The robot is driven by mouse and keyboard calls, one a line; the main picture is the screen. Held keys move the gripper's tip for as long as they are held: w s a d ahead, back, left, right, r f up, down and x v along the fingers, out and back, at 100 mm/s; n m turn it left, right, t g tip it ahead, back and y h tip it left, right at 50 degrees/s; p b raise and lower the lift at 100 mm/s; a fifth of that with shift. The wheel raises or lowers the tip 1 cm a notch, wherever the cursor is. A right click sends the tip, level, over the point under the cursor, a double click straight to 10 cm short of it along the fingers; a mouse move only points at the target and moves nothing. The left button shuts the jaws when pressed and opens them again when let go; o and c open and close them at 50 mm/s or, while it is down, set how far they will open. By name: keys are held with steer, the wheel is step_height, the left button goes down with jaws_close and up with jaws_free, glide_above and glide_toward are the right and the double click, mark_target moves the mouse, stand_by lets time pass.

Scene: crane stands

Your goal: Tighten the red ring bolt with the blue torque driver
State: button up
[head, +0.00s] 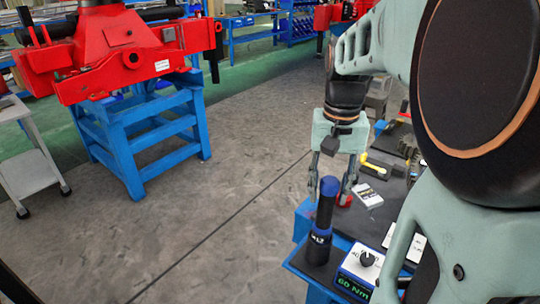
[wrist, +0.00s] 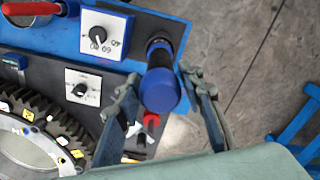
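The blue torque driver (head: 319,232) stands upright on a blue ledge at the bench's near corner, black in its middle and lower part. In the wrist view its round blue top (wrist: 161,91) lies between the two fingers. My gripper (head: 331,192) is open and points down, just behind the driver in the head view; in the wrist view its fingers (wrist: 160,86) flank the driver with gaps. A small red part (head: 345,200) lies behind the driver, also seen in the wrist view (wrist: 151,120); I cannot tell whether it is the red ring bolt.
A dial box (head: 362,268) reading 60 Nm stands right of the driver. The wrist view shows another dial plate (wrist: 90,92) and a toothed gear ring (wrist: 45,125). A large red crane part (head: 110,45) rests on a blue stand (head: 135,145) across open floor.

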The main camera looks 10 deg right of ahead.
jaws_close()
steer(key=shift+r, duration=0.2)
steer(key=shift+r+p, duration=4.8)
steer(key=shift+r, duration=0.8)
